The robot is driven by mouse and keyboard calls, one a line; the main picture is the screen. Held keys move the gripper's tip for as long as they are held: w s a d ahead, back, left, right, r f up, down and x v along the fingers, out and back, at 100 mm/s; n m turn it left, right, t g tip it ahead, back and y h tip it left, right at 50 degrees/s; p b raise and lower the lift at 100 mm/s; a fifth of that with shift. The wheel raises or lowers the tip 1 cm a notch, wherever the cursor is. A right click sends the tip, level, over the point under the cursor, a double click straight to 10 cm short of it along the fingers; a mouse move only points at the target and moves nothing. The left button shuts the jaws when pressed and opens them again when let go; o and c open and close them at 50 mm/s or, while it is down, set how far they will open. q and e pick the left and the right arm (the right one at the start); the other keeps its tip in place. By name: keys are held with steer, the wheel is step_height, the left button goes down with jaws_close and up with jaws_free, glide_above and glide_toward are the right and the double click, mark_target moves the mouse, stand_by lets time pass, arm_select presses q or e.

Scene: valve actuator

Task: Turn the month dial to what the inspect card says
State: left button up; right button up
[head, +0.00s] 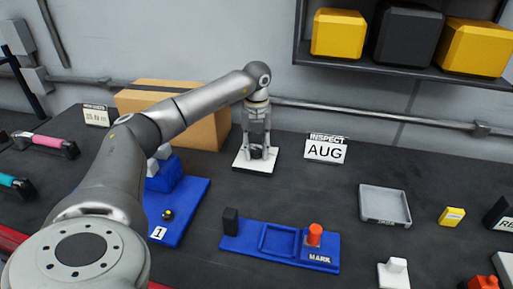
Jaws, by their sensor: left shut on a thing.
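The inspect card (326,149) stands upright on the table right of my left gripper and reads "INSPECT AUG". The month dial sits on a white base plate (252,165) at the back middle of the table. My left gripper (257,150) points straight down over this plate and is shut on the dial. The fingers cover most of the dial, so its month setting cannot be read. My right gripper is not in view.
A cardboard box (205,128) stands behind my left arm. A blue fixture (272,258) with an orange button (314,234) and a "MARK" label lies in front. A grey tray (385,221) and a yellow block (451,216) sit at right. A shelf (390,68) hangs above.

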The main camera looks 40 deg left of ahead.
arm_select(q)
steer(key=shift+m, duration=0.5)
steer(key=m+p, duration=0.1)
steer(key=m, duration=0.4)
steer(key=shift+m, duration=0.3)
steer(key=m, duration=0.3)
steer(key=shift+m, duration=0.3)
steer(key=m, duration=0.3)
steer(key=shift+m, duration=0.3)
steer(key=m, duration=0.5)
steer(key=shift+r+m, duration=0.1)
steer(key=shift+m, duration=2.5)
steer(key=o, duration=1)
steer(key=shift+d, duration=0.1)
